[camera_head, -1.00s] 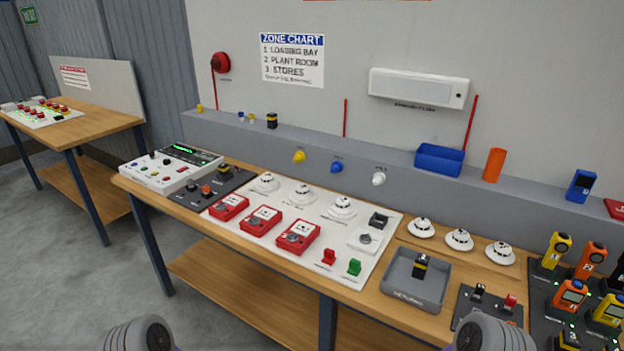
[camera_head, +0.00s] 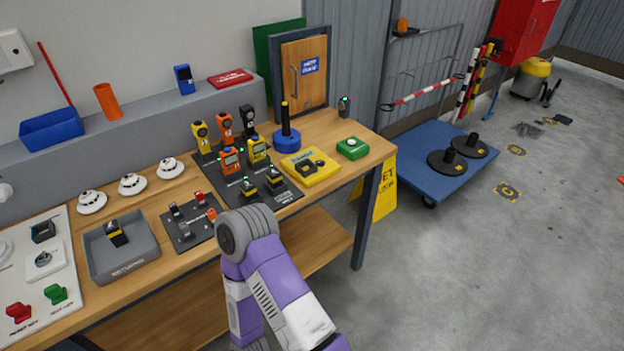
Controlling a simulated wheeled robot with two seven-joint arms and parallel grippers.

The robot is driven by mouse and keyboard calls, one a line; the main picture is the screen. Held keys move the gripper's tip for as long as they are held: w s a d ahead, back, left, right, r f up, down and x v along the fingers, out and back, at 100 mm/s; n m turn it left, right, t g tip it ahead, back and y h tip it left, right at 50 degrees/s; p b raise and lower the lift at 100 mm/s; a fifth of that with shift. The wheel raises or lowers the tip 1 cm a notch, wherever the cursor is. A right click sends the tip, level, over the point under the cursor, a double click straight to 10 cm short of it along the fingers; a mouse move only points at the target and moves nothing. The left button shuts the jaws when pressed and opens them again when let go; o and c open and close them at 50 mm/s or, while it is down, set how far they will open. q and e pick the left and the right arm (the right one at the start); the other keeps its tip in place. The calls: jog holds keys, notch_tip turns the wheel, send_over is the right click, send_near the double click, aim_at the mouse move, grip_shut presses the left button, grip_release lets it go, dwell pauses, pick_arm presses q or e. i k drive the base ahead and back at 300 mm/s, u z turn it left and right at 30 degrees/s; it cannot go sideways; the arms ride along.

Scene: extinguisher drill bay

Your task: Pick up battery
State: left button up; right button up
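A black block with a yellow band, which looks like a battery (camera_head: 117,234), stands in the grey returns tray (camera_head: 98,268) on the bench. Two similar black-and-yellow blocks, a left one (camera_head: 248,188) and a right one (camera_head: 275,176), sit at the front of the dark mat (camera_head: 287,197). I cannot tell which of these the task means. One of my purple and grey arms reaches up in front of the bench, its grey joint near the mat's front edge. Neither gripper shows in this view.
Yellow, orange and black handheld devices (camera_head: 230,160) stand on the mat. A small dark board (camera_head: 203,237) with clips lies beside the tray. A blue stand (camera_head: 287,139) and yellow box (camera_head: 310,167) are to the right. Right of the bench are a wet-floor sign (camera_head: 385,190) and blue platform (camera_head: 425,165).

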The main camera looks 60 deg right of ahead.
aim_at(274, 177)
jog(key=z, duration=0.95)
jog(key=k, duration=0.25)
jog(key=z, duration=1.65)
